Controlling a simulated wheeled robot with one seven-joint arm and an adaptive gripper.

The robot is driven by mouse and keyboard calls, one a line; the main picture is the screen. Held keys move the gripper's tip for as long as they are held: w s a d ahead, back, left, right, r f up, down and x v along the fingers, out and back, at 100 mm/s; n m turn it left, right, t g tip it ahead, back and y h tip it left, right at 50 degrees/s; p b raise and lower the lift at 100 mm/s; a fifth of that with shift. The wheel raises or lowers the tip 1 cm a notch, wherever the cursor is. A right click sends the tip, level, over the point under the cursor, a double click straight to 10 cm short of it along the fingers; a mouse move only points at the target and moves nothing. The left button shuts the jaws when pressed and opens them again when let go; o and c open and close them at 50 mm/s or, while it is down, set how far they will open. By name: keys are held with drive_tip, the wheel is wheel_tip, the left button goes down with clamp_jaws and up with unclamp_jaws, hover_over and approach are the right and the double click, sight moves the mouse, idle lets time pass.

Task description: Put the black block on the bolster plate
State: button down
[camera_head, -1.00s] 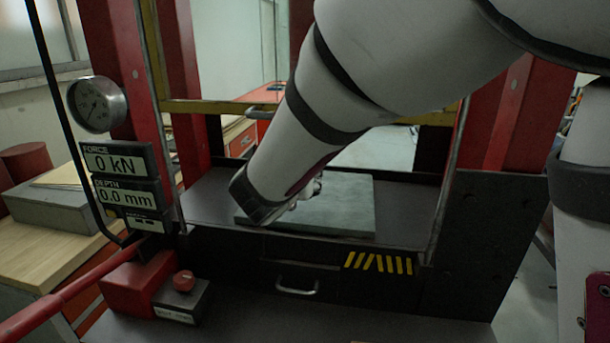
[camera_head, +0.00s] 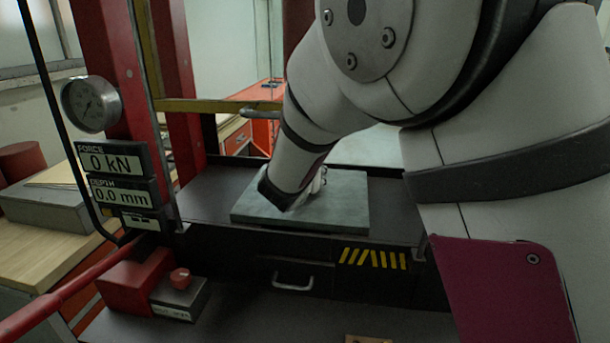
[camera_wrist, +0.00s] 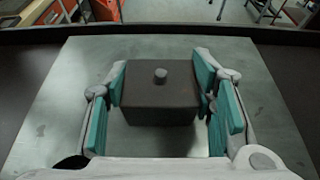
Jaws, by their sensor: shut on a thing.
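The black block (camera_wrist: 160,92), a dark box with a small round knob on top, is between the teal-padded fingers of my gripper (camera_wrist: 164,100) in the wrist view. The fingers are shut on its left and right sides. The bolster plate (camera_wrist: 255,75) is the grey-green square slab below the block, and the block is over its middle. I cannot tell whether the block's underside touches it. In the head view the plate (camera_head: 345,205) lies on the dark press bed; my arm hides the block and most of my gripper there.
Red press posts (camera_head: 108,50) and a yellow crossbar (camera_head: 215,105) frame the bed. A gauge (camera_head: 92,104) and a force display (camera_head: 112,160) stand at left. A red box (camera_head: 133,282) and a red-knobbed box (camera_head: 180,292) sit on the front shelf. The plate's right part is bare.

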drive_tip(key=shift+f, duration=0.15)
drive_tip(key=shift+f, duration=0.15)
drive_tip(key=c, duration=0.7)
unclamp_jaws()
drive_tip(key=shift+f, duration=0.1)
